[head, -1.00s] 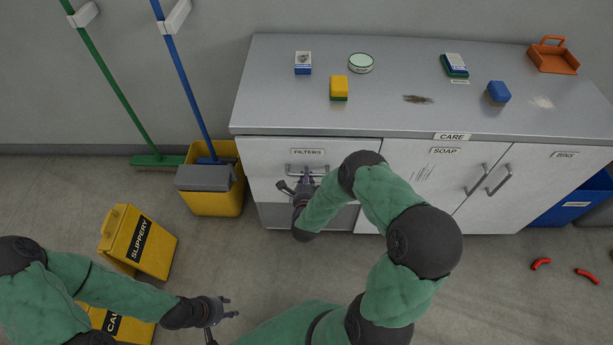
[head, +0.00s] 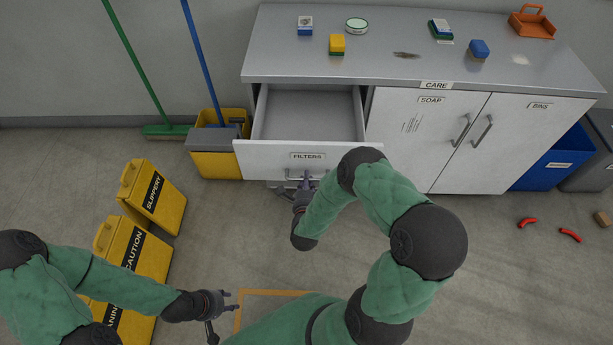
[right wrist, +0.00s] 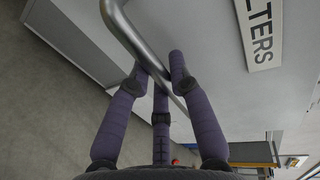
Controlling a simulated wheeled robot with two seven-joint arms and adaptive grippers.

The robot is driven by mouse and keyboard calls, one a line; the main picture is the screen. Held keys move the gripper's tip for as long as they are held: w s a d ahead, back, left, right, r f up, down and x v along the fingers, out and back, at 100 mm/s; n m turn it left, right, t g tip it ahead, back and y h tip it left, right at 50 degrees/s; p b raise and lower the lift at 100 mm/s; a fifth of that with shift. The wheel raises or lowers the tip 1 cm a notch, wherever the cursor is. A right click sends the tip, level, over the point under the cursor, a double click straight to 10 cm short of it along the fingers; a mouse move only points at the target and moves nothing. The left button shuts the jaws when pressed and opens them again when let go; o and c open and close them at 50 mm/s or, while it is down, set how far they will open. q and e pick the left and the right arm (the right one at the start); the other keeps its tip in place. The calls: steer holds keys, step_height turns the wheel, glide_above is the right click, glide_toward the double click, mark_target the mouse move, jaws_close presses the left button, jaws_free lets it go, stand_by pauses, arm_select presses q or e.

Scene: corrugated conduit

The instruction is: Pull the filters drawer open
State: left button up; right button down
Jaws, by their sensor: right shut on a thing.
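The filters drawer (head: 308,115) is pulled well out from the cabinet in the head view, and its inside looks empty. Its white front carries a FILTERS label (head: 308,156), which also shows in the right wrist view (right wrist: 261,30). My right gripper (head: 305,181) is at the drawer's metal handle (head: 291,174). In the right wrist view its fingers (right wrist: 160,75) are shut around the handle bar (right wrist: 128,32). My left gripper (head: 229,301) is away from the cabinet at the lower left, fingers apart and empty.
The grey worktop (head: 400,75) holds several small items. A yellow bucket (head: 218,160) stands close left of the drawer. Yellow signs (head: 152,195) stand near my left arm. SOAP and BINS doors (head: 430,140) are closed. Red pieces (head: 528,223) lie on the right floor.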

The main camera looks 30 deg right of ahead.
steer(key=shift+s+a, duration=0.3)
steer(key=shift+s, duration=0.25)
steer(key=c, duration=1.1)
jaws_free()
steer(key=v, duration=1.2)
steer(key=shift+f, duration=0.15)
